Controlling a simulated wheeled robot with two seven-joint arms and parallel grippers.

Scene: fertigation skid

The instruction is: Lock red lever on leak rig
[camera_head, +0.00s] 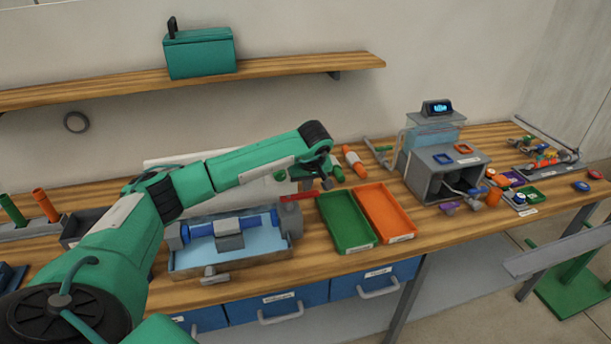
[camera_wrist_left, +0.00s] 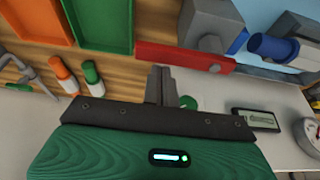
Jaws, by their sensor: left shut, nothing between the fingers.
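The leak rig is a shallow tray (camera_head: 185,266) with a pale blue bed, holding a blue pipe (camera_head: 202,230) and a grey valve block. The red lever (camera_head: 298,196) sticks out to the right from the block at the rig's right end. In the left wrist view the lever (camera_wrist_left: 180,57) lies across the top middle, beside the grey block (camera_wrist_left: 205,22). My left gripper (camera_head: 308,184) is shut and empty, close to the lever's outer end. Its fingertips (camera_wrist_left: 160,72) show just below that end; I cannot tell whether they touch it. My right gripper is out of view.
A green tray (camera_head: 326,207) and an orange tray (camera_head: 408,222) lie just right of the lever. A grey box station (camera_head: 420,180) is further right. A shelf (camera_head: 290,72) carries a teal case (camera_head: 200,55).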

